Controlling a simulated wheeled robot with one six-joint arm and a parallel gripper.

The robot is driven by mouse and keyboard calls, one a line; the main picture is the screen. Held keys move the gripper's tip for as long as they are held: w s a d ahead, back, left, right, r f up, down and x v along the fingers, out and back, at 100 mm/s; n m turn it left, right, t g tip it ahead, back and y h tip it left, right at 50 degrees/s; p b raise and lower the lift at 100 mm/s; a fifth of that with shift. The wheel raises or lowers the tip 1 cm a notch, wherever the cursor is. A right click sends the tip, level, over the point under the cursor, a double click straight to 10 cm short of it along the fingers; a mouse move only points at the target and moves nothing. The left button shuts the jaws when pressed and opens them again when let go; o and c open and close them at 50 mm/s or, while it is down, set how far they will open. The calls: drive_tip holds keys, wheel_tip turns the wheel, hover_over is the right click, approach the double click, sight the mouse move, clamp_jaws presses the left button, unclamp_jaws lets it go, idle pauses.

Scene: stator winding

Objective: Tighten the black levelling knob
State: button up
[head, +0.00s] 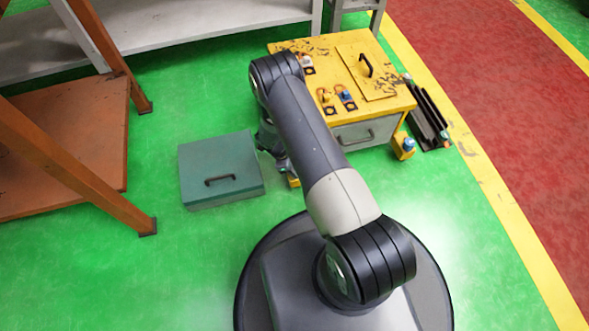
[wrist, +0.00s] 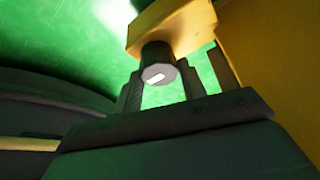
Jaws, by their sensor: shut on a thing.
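The black levelling knob (wrist: 158,66) shows in the wrist view as a dark round piece with a white mark on its end face. It sits against a yellow foot block (wrist: 165,28). My gripper (wrist: 174,62) has a finger on each side of the knob and is shut on it. In the head view my arm hides the knob and most of my gripper. A bit of yellow foot (head: 293,182) shows beside the arm there.
The yellow cabinet (head: 390,104) has small parts and a handled lid on top. Another yellow foot (head: 403,152) with a blue top stands at its right corner. A teal box (head: 220,163) lies left of my arm. A dark rail-like piece (head: 428,120) lies right. Green floor is open at front left.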

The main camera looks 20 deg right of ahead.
drive_tip(key=shift+d+m+g+y+b, duration=0.15)
drive_tip(key=shift+m+g+b, duration=0.25)
drive_tip(key=shift+m, duration=0.6)
drive_tip(key=shift+a+m+g+y+b, duration=0.1)
drive_tip(key=shift+m+g+y+b, duration=0.2)
drive_tip(key=shift+m, duration=0.7)
drive_tip(key=shift+r, duration=0.1)
drive_tip(key=o, duration=1)
